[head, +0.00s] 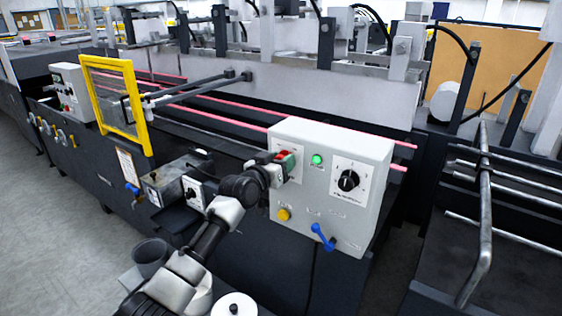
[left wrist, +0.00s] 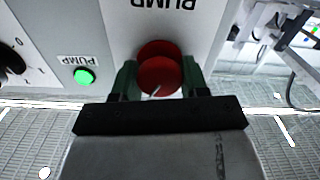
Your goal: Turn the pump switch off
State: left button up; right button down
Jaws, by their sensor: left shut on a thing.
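The pump switch is a round red knob on the grey control box (head: 300,208). In the left wrist view, which is upside down, the red knob (left wrist: 158,72) sits below a plate reading PUMP, with a short pale mark near its lower edge. My left gripper (head: 284,162) is at the upper left of the box face, shut on the red knob, with one dark green finger on each side. In the head view the gripper hides most of the knob. A green lamp (head: 317,160) labelled PUMP looks lit; it also shows in the left wrist view (left wrist: 84,76). My right gripper is not in view.
The box also carries a black rotary knob (head: 348,181), a yellow button (head: 284,214) and a blue lever (head: 323,237). A yellow-framed guard (head: 140,108) and a smaller switch box (head: 165,188) stand to the left. Metal rails (head: 487,200) are at the right.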

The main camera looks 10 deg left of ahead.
pick_arm(q)
jog(key=n+p, duration=0.1)
jog(key=n, duration=0.5)
jog(key=n+p, duration=0.1)
jog(key=n, duration=0.3)
jog(key=shift+a, duration=0.1)
jog(key=shift+f+n+p, duration=0.15)
jog(key=shift+n+p, duration=0.15)
jog(key=shift+n, duration=0.8)
jog(key=o, duration=0.9)
jog(key=shift+w, duration=0.1)
jog(key=b+v, duration=0.1)
jog(key=v, duration=1)
